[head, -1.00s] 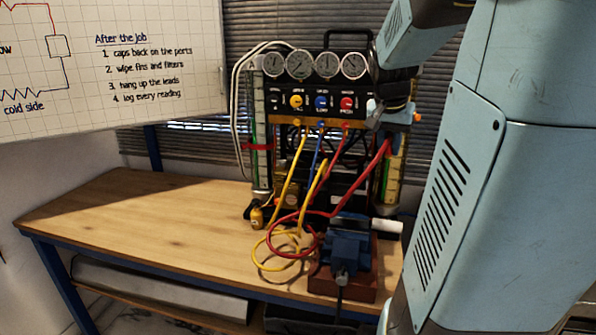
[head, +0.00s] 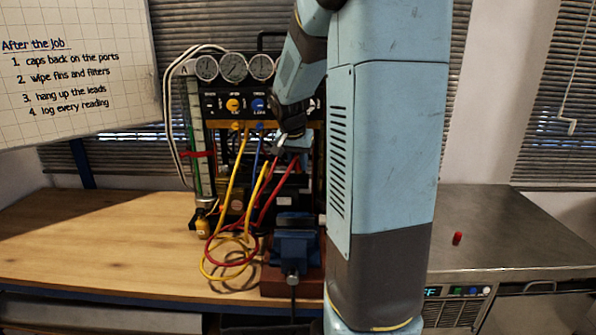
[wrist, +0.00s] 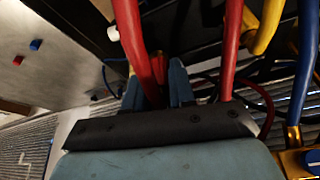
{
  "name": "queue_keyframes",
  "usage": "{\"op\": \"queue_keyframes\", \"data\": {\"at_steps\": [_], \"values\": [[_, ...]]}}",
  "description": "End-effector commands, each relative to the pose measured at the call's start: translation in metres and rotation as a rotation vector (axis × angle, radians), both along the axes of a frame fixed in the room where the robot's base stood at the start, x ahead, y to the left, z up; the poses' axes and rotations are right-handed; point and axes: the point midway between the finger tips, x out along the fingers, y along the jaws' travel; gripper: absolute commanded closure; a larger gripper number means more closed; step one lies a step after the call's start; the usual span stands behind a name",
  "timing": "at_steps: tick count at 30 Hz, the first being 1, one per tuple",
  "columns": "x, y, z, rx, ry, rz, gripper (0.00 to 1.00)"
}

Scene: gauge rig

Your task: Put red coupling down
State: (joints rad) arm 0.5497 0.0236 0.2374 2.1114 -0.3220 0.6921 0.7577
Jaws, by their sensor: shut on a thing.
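My gripper (head: 288,143) is in front of the gauge rig, just below its valve panel. In the wrist view its two blue-grey fingers (wrist: 157,88) are closed around the end of a red hose (wrist: 130,35), where the red coupling is. The coupling itself is mostly hidden by the fingers and the hose. In the head view the red hose (head: 268,195) hangs from near the gripper down to loops on the bench. Another red hose stretch (wrist: 232,45) passes right of the fingers in the wrist view.
A blue vise (head: 295,245) stands on the wooden bench (head: 100,235) below my gripper. A yellow hose (head: 233,185) and a blue hose (head: 257,150) hang close by. A small red cap (head: 457,238) is on the steel counter (head: 500,215); the bench's left is clear.

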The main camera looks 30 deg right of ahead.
Motion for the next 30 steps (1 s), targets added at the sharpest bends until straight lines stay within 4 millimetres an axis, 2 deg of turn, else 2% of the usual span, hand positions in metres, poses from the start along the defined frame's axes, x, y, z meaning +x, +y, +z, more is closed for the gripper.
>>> {"op": "queue_keyframes", "data": {"at_steps": [3,6,15,16,18,24,30], "values": [[-0.001,0.0,-0.019,0.001,0.005,0.001,1.0],[-0.001,0.0,-0.026,0.002,0.003,0.0,1.0],[-0.001,0.0,-0.028,0.001,0.002,0.0,1.0],[-0.001,0.0,-0.028,0.001,0.002,0.0,0.75],[-0.001,0.0,-0.028,0.001,0.002,0.0,0.68],[-0.001,0.0,-0.028,0.001,0.002,0.0,0.5],[-0.001,0.0,-0.028,0.001,0.002,-0.001,0.5]]}}
